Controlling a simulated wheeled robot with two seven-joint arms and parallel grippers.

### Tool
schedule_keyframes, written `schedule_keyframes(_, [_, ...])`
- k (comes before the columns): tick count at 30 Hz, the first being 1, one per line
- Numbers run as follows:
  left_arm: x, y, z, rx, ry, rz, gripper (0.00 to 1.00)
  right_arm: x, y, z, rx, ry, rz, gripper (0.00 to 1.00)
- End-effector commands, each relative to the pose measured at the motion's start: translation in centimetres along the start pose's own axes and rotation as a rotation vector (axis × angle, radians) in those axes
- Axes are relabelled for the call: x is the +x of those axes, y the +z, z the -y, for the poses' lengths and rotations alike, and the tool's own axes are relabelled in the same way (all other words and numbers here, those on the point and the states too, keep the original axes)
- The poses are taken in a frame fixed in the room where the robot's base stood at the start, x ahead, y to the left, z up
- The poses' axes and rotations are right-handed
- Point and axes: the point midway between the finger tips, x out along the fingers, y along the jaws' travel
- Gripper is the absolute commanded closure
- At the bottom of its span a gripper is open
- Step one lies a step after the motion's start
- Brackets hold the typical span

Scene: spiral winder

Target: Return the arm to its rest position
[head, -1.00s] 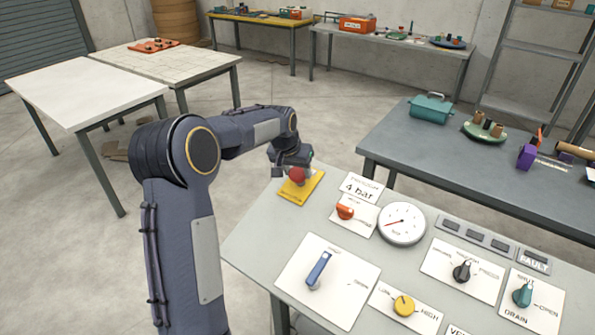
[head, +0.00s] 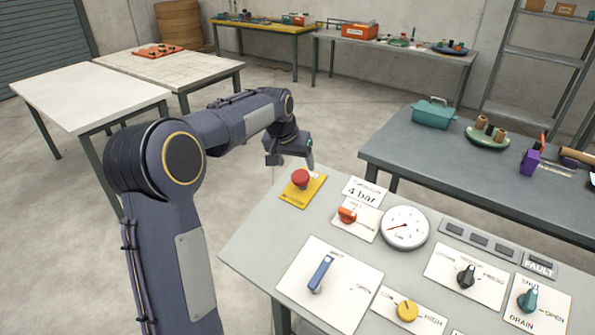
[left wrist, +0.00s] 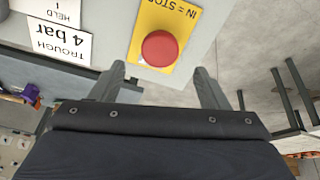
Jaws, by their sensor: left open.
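My left arm comes in from the left in the head view. Its gripper (head: 289,160) hangs past the far left corner of the control panel, apart from the red stop button (head: 300,177) on its yellow plate (head: 290,198). In the left wrist view the two fingers (left wrist: 165,88) are spread with nothing between them. There the red button (left wrist: 159,48) and its yellow plate (left wrist: 140,50) lie beyond the fingertips. My right gripper is not in view.
The grey control panel (head: 262,247) carries a blue lever (head: 321,272), an orange knob (head: 347,215), a gauge (head: 404,228), a yellow knob (head: 406,311) and more knobs. A grey table (head: 400,150) stands behind it. A white table (head: 85,92) stands at left. Floor between is clear.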

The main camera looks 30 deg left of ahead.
Motion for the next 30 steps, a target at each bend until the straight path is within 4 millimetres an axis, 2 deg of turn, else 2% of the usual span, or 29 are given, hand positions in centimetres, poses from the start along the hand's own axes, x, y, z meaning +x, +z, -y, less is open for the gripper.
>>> schedule_keyframes(3, [-1.4,-0.1,0.0,0.000,0.000,-0.002,0.31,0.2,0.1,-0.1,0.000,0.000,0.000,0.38])
schedule_keyframes(6, [-2.0,-0.1,0.0,0.001,0.000,-0.001,0.31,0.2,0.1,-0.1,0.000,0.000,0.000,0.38])
schedule_keyframes(23, [-2.3,0.1,-0.1,0.000,0.002,-0.001,0.31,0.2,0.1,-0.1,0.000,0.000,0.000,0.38])
schedule_keyframes(26, [-3.6,1.3,-0.5,-0.002,0.019,-0.007,0.31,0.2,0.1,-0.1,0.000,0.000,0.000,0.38])
schedule_keyframes(29, [-6.2,4.5,-1.6,-0.006,0.058,-0.016,0.31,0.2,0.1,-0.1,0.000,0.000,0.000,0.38])
schedule_keyframes(30, [-7.4,6.3,-2.2,-0.007,0.080,-0.020,0.31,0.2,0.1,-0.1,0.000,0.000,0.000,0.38])
